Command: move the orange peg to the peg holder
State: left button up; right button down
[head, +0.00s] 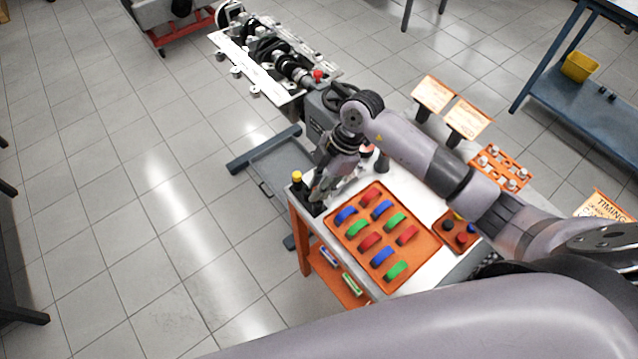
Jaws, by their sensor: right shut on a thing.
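My right gripper (319,187) points down over the far left corner of the work cart, close to a dark bottle with a yellow cap (297,178). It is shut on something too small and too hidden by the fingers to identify. I cannot make out the orange peg for certain. A small orange block (440,231) with dark, red and blue round pieces sits at the cart's right side, beside my right forearm. It may be the peg holder, but I cannot tell. My left gripper is not in view.
An orange tray (341,231) with red, blue and green curved pieces fills the middle of the white-topped cart (299,214). An orange rack (508,158) with pale pieces and two orange sign cards (434,93) stand behind my arm. An engine assembly (265,55) is beyond.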

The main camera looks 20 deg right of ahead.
jog(key=shift+f+b, duration=1.1)
jog(key=shift+f, duration=0.95)
dwell(0.9)
jog(key=c, duration=1.7)
grip_release()
jog(key=shift+r, duration=0.15)
jog(key=shift+r+p, duration=1.4)
jog(key=shift+p, duration=0.35)
jog(key=shift+o, duration=0.5)
jog(key=o, duration=0.4)
jog(key=shift+o, duration=0.2)
